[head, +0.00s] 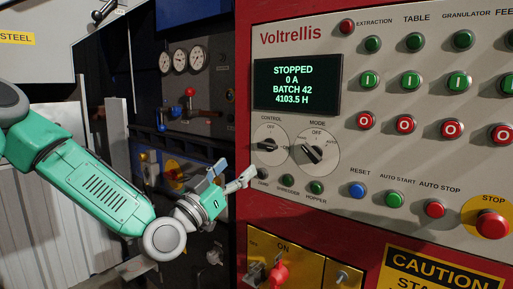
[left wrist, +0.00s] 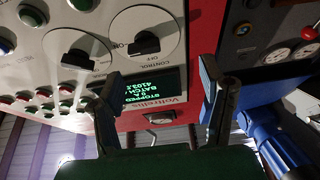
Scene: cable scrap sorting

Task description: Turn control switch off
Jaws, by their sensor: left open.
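The control switch (head: 267,146) is a black knob on a round light dial marked CONTROL, at the left of the grey panel under the display. Its handle lies roughly crosswise; I cannot tell which mark it points to. It also shows upside down in the left wrist view (left wrist: 146,43), near an OFF mark. My left gripper (head: 235,173) is open and empty, below and left of the dial in the head view and apart from it. In the left wrist view its two fingers (left wrist: 160,76) stand wide apart with the panel beyond them. My right gripper is out of view.
The mode switch (head: 312,152) sits close to the right of the control dial. The display (head: 297,83) reads STOPPED. Small buttons lie below, and a red stop button (head: 492,224) is at right. A red-handled switch (head: 278,273) projects from a yellow plate below.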

